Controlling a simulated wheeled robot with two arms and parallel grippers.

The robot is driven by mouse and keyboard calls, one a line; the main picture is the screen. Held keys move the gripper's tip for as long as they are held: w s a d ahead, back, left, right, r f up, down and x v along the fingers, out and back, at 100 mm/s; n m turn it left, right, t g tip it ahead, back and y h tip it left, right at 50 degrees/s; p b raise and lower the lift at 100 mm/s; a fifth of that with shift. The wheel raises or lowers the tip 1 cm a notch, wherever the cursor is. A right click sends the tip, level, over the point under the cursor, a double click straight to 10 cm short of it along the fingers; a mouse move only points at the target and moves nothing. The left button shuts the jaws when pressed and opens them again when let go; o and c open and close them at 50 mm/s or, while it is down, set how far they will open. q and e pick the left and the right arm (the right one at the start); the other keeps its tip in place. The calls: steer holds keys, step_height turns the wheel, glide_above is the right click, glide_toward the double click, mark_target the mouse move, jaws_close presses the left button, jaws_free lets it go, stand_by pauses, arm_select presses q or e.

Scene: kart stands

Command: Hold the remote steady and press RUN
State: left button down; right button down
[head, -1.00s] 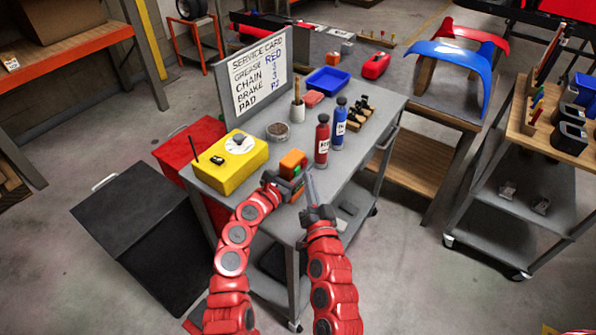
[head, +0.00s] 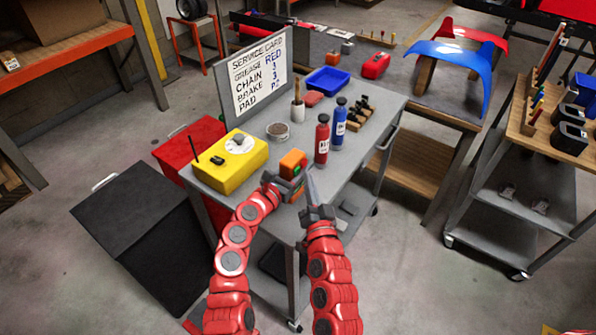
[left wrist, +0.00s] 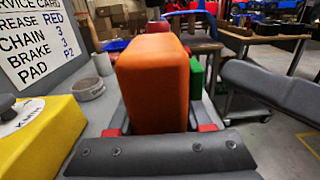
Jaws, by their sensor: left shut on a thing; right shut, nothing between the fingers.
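The remote (head: 293,162) is an orange block with green on its side, held upright above the front edge of the grey cart. My left gripper (head: 284,184) is shut on it. In the left wrist view the remote's plain orange face (left wrist: 153,85) fills the middle, and a green part (left wrist: 196,78) shows at its right. The RUN label is not readable.
On the cart (head: 255,192) stand a yellow box (head: 230,170) with a dial, a round tin (head: 278,131), a red bottle (head: 322,140), a blue bottle (head: 338,125) and a blue tray (head: 328,79). A service card board (head: 257,75) stands behind. The bottles are just right of the remote.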

steer(key=shift+w+a, duration=0.1)
steer(key=shift+w+a, duration=0.15)
steer(key=shift+a, duration=0.1)
